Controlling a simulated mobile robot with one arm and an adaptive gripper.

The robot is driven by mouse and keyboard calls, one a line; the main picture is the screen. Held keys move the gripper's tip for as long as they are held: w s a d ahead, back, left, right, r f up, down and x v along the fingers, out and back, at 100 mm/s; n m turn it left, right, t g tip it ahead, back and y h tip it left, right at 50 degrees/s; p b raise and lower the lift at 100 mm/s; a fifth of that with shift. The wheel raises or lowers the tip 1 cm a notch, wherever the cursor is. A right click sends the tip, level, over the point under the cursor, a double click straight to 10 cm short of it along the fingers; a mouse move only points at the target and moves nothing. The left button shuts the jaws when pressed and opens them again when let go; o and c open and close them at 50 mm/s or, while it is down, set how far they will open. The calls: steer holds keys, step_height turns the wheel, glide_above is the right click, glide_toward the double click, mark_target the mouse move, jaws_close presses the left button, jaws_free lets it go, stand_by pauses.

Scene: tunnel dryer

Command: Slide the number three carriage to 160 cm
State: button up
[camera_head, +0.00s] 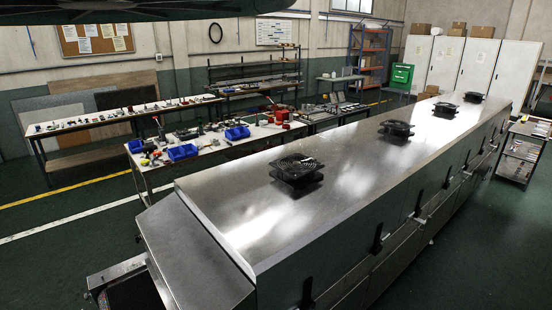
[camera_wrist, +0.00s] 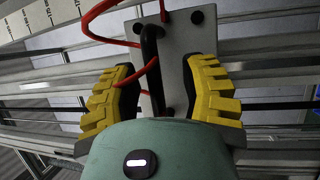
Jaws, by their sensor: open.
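In the wrist view, a light grey plate (camera_wrist: 181,42) with dark round bolts carries an upright black bar handle (camera_wrist: 151,62); it looks like a carriage, but I see no number on it. A red cable (camera_wrist: 93,22) loops in front of it. My gripper (camera_wrist: 163,72) has yellow ribbed fingers spread apart, one on each side of the handle, with gaps visible. The handle's lower end is hidden behind my gripper's body. No scale mark for 160 cm is readable. The head view shows neither the carriage nor my gripper.
Metal rails (camera_wrist: 275,70) run across the wrist view behind the plate. In the head view, the long steel dryer (camera_head: 230,225) has several black fans on top and black handles (camera_head: 377,238) along its side. A cart (camera_head: 520,155) stands right; green floor (camera_head: 480,240) is clear.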

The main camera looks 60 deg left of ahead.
steer(key=v, duration=1.1)
steer(key=shift+w+a, duration=0.15)
